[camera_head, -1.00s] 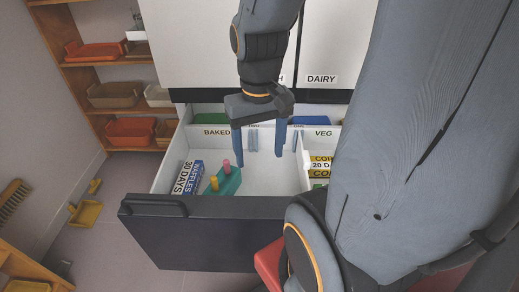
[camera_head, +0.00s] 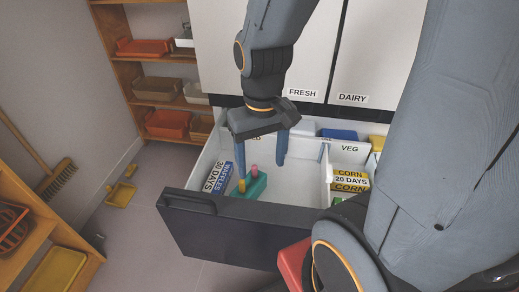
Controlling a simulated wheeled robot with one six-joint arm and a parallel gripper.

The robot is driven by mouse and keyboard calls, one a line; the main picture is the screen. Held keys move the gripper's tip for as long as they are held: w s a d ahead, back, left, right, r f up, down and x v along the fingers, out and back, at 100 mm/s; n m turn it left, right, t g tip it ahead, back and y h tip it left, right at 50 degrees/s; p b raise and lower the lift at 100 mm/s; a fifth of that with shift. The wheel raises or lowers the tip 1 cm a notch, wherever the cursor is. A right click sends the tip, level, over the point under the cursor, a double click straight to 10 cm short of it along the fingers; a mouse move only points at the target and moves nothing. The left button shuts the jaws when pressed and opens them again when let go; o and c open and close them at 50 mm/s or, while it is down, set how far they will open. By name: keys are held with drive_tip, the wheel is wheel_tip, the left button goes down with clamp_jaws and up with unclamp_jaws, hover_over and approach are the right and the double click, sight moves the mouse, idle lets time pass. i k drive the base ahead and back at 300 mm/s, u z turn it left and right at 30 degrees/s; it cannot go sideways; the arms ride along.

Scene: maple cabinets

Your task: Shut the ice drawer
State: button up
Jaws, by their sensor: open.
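The ice drawer (camera_head: 235,239) is pulled out at the bottom of the fridge, with a dark front panel and a white inside. A dark bar handle (camera_head: 188,201) is on the left of its front. Inside are a blue waffles box (camera_head: 221,180), a teal tray with pink and yellow pegs (camera_head: 250,185) and yellow corn boxes (camera_head: 349,180). My gripper (camera_head: 260,160) is open and empty, its blue fingers pointing down over the drawer's inside. I cannot tell whether the fingertips are below the rim. My arm hides the drawer's right part.
White fridge doors labelled FRESH (camera_head: 302,92) and DAIRY (camera_head: 353,98) stand above the drawer. A wooden shelf with bins (camera_head: 160,88) is on the left. A broom (camera_head: 55,180) and yellow dustpan (camera_head: 120,195) are by the wall.

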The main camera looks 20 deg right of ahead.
sight(249, 234)
drive_tip(key=z, duration=2.1)
drive_tip(key=k, duration=0.95)
drive_tip(key=u, duration=0.3)
drive_tip(key=i, duration=0.5)
